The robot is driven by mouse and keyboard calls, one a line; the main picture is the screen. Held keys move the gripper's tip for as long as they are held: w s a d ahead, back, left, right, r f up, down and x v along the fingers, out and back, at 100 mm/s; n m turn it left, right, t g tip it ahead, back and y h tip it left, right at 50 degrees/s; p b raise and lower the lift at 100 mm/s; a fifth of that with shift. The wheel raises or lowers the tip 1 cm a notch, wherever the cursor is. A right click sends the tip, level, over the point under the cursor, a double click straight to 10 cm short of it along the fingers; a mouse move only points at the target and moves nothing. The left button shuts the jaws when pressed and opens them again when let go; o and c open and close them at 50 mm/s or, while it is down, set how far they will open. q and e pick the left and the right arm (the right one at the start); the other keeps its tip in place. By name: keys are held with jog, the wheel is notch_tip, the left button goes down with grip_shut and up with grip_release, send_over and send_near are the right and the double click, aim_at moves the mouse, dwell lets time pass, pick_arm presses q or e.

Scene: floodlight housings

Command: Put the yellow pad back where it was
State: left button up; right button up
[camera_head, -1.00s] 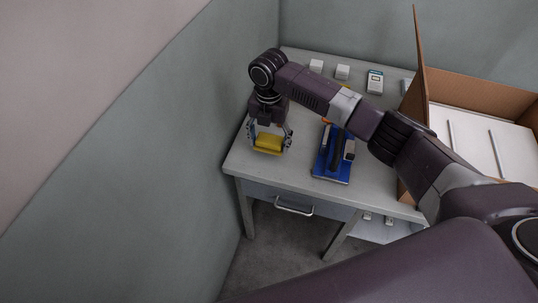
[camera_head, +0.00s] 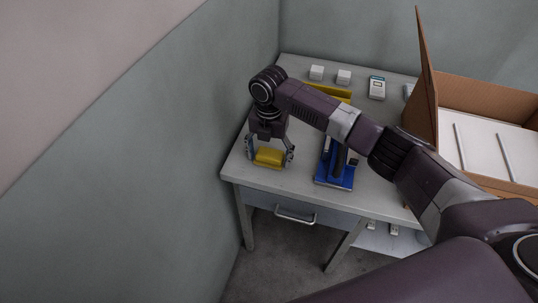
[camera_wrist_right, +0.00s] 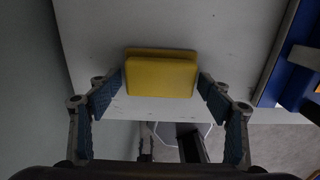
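The yellow pad (camera_head: 269,157) lies at the front left of the grey table, near its front edge. In the right wrist view the pad (camera_wrist_right: 160,75) sits between the fingertips, with a narrow gap on each side. My right gripper (camera_head: 270,161) points down over the pad, with its fingers spread wider than the pad. It also shows in the right wrist view (camera_wrist_right: 160,80). No marked spot for the pad shows. My left gripper is in neither view.
A blue stand (camera_head: 334,180) is right of the pad, partly behind my right arm. A yellow strip-shaped thing (camera_head: 337,94) lies further back. White blocks (camera_head: 317,72) and a meter-like device (camera_head: 377,88) stand at the back. An open cardboard box (camera_head: 484,95) is at right.

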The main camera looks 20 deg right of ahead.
aim_at(269, 155)
jog(key=shift+o, duration=0.5)
jog(key=shift+r, duration=0.3)
notch_tip(269, 155, up, 12)
jog(key=b, duration=0.1)
jog(key=shift+f, duration=0.15)
